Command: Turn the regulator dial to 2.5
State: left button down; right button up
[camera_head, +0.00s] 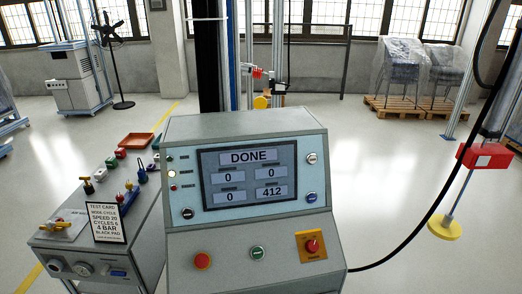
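No part that I can surely name as the regulator dial shows. A small unit with red parts (258,73), a black part (280,88) and a yellow disc (261,102) sits on the frame behind the console; its markings are too small to read. The console (250,128) has a screen (246,179) reading DONE, 0, 0, 0 and 412. A test card (106,222) stands on the left bench and includes "4 BAR" and "BLACK PAD". Neither gripper is in view.
The console panel holds a red button (202,260), a green button (258,253) and a red knob on a yellow plate (311,245). The left bench carries an orange tray (136,140) and several small parts.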

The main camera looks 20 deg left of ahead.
aim_at(54, 265)
jog(key=u, duration=2)
jog(key=i+j+z, duration=0.1)
jog(key=i+j, duration=0.25)
jog(key=j, duration=0.3)
jog(key=i+j+z, duration=0.15)
jog(key=j, duration=0.2)
jog(key=i+j+z, duration=0.1)
jog(key=j, duration=0.2)
jog(key=i+j, duration=0.2)
jog(key=j, duration=0.2)
jog(key=z, duration=0.05)
